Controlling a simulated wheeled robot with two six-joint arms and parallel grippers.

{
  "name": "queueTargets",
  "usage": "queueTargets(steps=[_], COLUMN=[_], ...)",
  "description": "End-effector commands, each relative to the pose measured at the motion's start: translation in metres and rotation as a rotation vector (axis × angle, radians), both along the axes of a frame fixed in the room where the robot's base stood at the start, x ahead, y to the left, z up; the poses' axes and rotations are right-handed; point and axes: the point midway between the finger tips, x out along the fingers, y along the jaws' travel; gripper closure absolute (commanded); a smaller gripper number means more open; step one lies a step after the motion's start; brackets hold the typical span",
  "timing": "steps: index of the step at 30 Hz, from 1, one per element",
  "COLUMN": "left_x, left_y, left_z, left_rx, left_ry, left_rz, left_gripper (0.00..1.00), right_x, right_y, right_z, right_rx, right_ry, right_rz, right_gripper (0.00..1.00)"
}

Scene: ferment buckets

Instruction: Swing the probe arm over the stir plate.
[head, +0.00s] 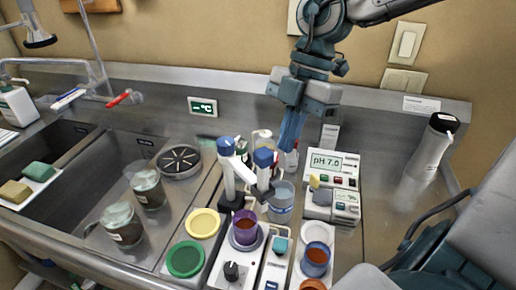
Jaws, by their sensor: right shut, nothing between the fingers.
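The probe arm (241,171) is a white and grey linkage with blue caps, near the middle of the head view. One white upright with a blue cap stands at its left, and a blue-topped part is at its right. The stir plate (232,271) is a white unit with a black knob, in front of the probe arm. A purple cup (245,229) of reddish liquid stands at its back. My right gripper (290,140) points down, shut and empty, behind and to the right of the blue-topped part. Whether it touches anything cannot be told. My left gripper is out of view.
A blue cup (316,259) and yellow (203,222) and green (186,258) lids crowd the front. A sink (75,190) lies left.

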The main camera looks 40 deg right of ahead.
Motion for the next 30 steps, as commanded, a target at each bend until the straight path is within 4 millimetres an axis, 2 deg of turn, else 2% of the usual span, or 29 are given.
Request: queueTargets(steps=[1, 15, 23, 26, 30], left_x=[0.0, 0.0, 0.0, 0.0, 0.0], left_y=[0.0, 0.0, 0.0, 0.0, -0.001], left_z=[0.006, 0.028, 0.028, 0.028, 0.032], left_rx=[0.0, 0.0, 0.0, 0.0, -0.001], left_ry=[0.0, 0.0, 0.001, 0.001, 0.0], left_rz=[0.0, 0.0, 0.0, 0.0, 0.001], left_gripper=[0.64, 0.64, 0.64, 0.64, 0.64], right_x=[0.0, 0.0, 0.0, 0.001, 0.013], right_y=[0.0, 0.0, 0.0, 0.0, 0.001], right_z=[0.008, 0.044, 0.045, 0.045, 0.046], right_rx=[-0.001, 0.0, 0.0, 0.006, 0.09], right_ry=[-0.001, 0.0, 0.0, -0.001, -0.021], right_rz=[0.0, 0.001, 0.001, 0.0, -0.008], right_gripper=[1.0, 1.0, 1.0, 0.84, 0.57])
